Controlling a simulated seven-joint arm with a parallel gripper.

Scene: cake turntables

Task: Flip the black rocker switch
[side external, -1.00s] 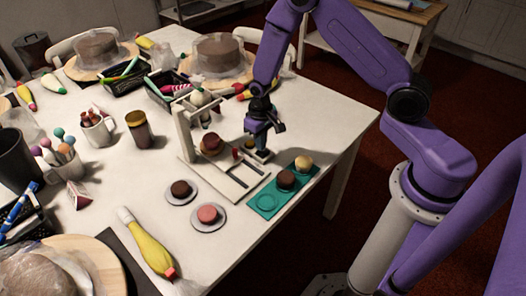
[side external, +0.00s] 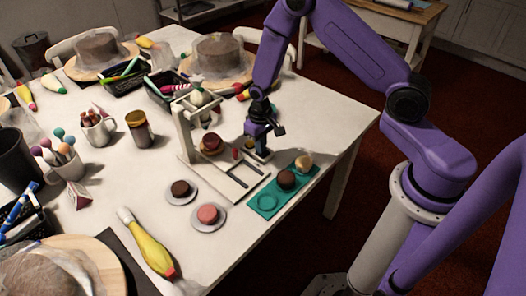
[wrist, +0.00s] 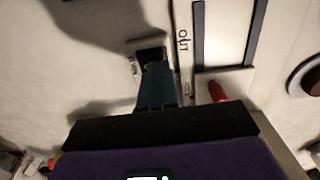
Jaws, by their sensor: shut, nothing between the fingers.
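The black rocker switch (wrist: 151,55) sits in a small pale housing, seen in the wrist view left of the "OUT" lettering. My gripper (wrist: 157,72) is shut and empty, and its fingertips overlap the near part of the switch in that view. I cannot tell whether they touch it or which way the rocker is tilted. In the side view my gripper (side external: 259,150) points down beside the white stand (side external: 186,135), at its right side, and the switch is mostly hidden there.
A red piece (wrist: 217,91) stands close right of my fingers. A teal tray (side external: 267,203) with chocolate and yellow sweets lies in front of my gripper. Two small plates with sweets (side external: 180,189) (side external: 208,215) and a yellow piping bag (side external: 150,245) lie to the left. The table's right edge is near.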

